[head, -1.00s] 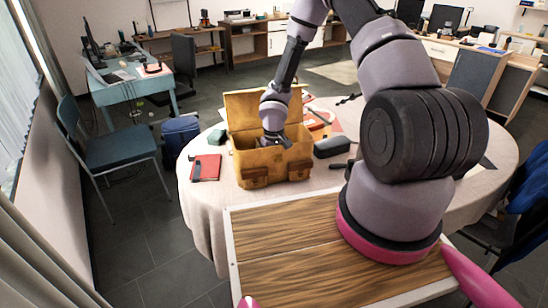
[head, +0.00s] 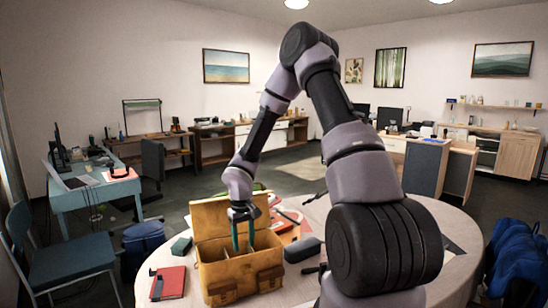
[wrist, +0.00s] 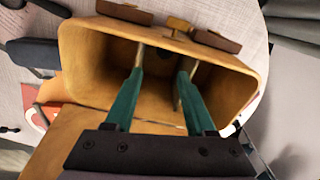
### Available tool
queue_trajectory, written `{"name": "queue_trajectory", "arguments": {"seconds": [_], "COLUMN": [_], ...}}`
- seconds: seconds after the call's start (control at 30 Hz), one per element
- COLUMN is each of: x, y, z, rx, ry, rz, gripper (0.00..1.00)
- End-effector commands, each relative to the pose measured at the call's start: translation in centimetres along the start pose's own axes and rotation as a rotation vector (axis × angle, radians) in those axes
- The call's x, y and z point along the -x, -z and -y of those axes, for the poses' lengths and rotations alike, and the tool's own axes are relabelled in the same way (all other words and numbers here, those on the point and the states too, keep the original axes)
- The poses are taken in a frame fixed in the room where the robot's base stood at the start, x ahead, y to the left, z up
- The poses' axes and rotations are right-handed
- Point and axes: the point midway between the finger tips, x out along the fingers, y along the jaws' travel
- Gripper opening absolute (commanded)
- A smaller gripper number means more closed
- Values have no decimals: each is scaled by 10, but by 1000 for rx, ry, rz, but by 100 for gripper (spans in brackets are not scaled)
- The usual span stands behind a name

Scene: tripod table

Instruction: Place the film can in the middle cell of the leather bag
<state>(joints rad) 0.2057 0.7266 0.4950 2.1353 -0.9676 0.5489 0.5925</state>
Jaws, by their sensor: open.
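The tan leather bag (head: 240,278) stands on the round table with its lid (head: 215,217) open at the back. The bag also shows in the wrist view (wrist: 85,68), where I look down into it past two thin dividers (wrist: 178,92). My gripper (head: 243,244) is above the bag, pointing down, with its green fingers apart and their tips near the opening.
A red notebook (head: 168,284) and a dark green box (head: 181,247) lie left of the bag. A dark case (head: 303,249) lies close to its right. The raised lid stands behind my gripper.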

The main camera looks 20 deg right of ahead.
Motion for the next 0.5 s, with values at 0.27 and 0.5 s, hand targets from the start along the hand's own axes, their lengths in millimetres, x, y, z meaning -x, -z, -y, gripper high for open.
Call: {"name": "queue_trajectory", "arguments": {"seconds": [0.27, 0.5], "x": [116, 216], "y": [-14, -54], "z": [-43, -60], "rx": [-129, -279], "ry": [-123, -151], "rz": [-92, -194], "gripper": [55, 55]}}
